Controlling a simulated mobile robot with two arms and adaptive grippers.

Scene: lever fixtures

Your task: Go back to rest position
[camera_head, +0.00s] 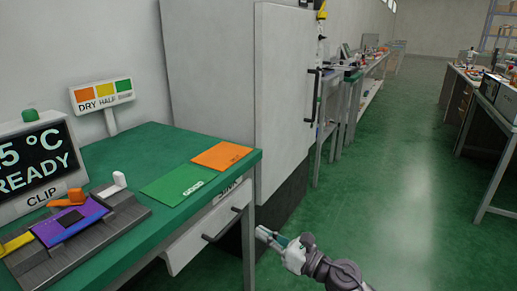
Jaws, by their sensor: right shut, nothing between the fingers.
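My right gripper (265,235) is low in the view, just right of the green table's front leg. Its arm comes in from the bottom right. It is shut and empty, apart from the table and the fixtures. A lever fixture (75,233) lies on the table (150,148) at the left, with a purple plate, an orange lever (66,197), a yellow part (15,243) and a white upright tab (119,180). My left gripper is not in view.
An orange card (221,155) and a green card (178,185) lie on the table. A display (38,165) reads READY. A drawer (205,232) sits under the tabletop. A tall grey cabinet (285,90) stands behind. Green floor (400,190) is clear at the right.

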